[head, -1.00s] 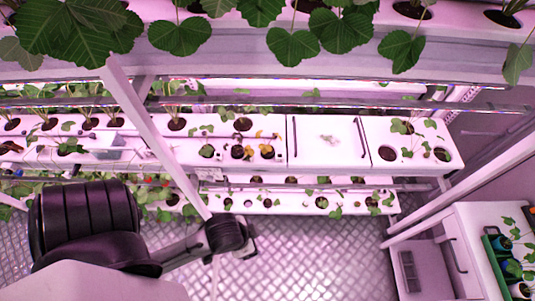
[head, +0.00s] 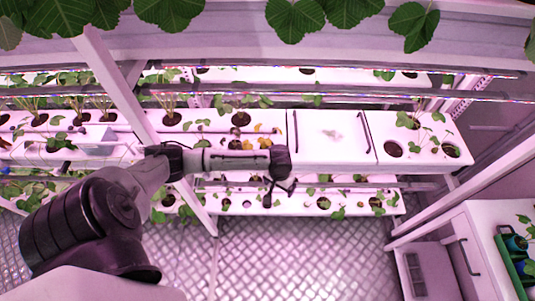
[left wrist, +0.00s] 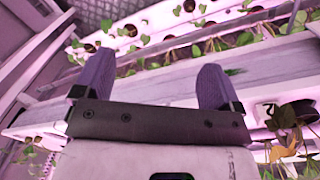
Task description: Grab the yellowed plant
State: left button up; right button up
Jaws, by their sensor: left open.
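The yellowed plant (head: 265,142) sits in the white middle rack in the head view, its yellow leaves showing just above my left forearm. My arm hides its lower part. Yellow-brown leaves (left wrist: 285,150) also show at the lower right of the left wrist view, beside the gripper. My left gripper (head: 279,194) hangs in front of the rack edge, just below and right of the plant and apart from it. In the left wrist view its two fingers (left wrist: 155,78) are wide apart with nothing between them. My right gripper is not in view.
Green plants (head: 241,118) stand close around it in the same rack. A white lid panel with handles (head: 330,140) lies to the right. A lower planted rack (head: 300,207) runs beneath. A slanted white post (head: 110,80) crosses at left. The grated floor (head: 300,262) is clear.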

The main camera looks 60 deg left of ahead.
aim_at(267, 144)
pick_arm(q)
jog(key=w+a+r+n, duration=0.1)
jog(key=w+a+n, duration=0.1)
jog(key=a, duration=0.4)
jog(key=w+a+r+n+b, duration=0.1)
jog(key=a+r+n, duration=0.1)
jog(key=a, duration=0.4)
jog(key=w+a+r+n+b, duration=0.1)
jog(key=w+a+n, duration=0.1)
jog(key=a, duration=0.3)
jog(key=shift+w+a+r+n+y, duration=0.3)
jog(key=shift+a+r+n, duration=0.1)
jog(key=shift+n, duration=0.5)
jog(key=shift+a, duration=0.35)
jog(key=shift+w+a+f, duration=0.1)
jog(key=shift+a+f, duration=0.05)
jog(key=shift+f, duration=2.2)
jog(key=shift+c, duration=0.3)
jog(key=c, duration=1)
jog(key=shift+r, duration=0.1)
